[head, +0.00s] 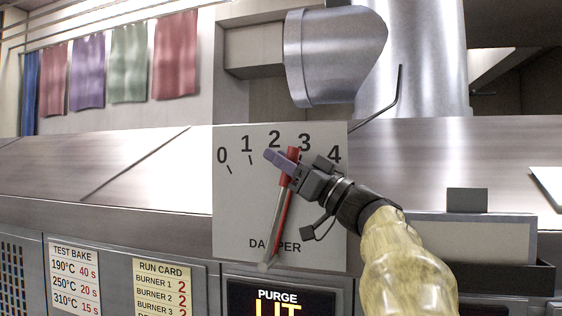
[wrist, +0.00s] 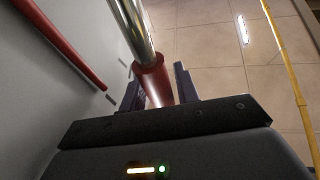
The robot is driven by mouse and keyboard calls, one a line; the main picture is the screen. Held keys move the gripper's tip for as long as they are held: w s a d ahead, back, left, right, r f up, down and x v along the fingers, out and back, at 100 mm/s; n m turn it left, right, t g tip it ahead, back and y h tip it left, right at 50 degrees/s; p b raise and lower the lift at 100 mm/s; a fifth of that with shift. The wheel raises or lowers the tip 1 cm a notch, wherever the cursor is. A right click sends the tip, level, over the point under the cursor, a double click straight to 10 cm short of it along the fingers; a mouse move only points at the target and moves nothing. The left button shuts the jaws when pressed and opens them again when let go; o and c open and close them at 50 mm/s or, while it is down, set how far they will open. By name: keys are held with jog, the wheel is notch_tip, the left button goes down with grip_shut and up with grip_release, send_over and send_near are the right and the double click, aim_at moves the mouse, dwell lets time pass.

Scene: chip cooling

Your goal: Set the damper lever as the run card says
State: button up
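The damper plate (head: 232,220) carries a scale from 0 to 4. The damper lever (head: 272,237) is a metal rod with a red grip (head: 292,154), leaning right of upright, its top between the 2 and the 3 as seen here. My gripper (head: 280,162) is at the red grip, with one purple finger showing across it. In the wrist view the red grip (wrist: 150,82) lies between my two fingers (wrist: 158,85); I cannot tell whether both press on it. The run card (head: 165,285) reads 2 for burners 1 and 2; its lower part is cut off.
A test bake card (head: 75,275) hangs left of the run card. A purge display (head: 280,300) sits below the plate. A thin bent rod (head: 390,102) sticks up behind the plate's right side. A red bar (wrist: 65,45) runs along the plate in the wrist view.

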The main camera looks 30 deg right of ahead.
jog(key=shift+o, duration=0.9)
jog(key=b+v, duration=0.6)
jog(key=v, duration=1.1)
jog(key=shift+s+b, duration=0.15)
jog(key=shift+b, duration=0.15)
jog(key=shift+d+f, duration=0.1)
jog(key=shift+d, duration=0.05)
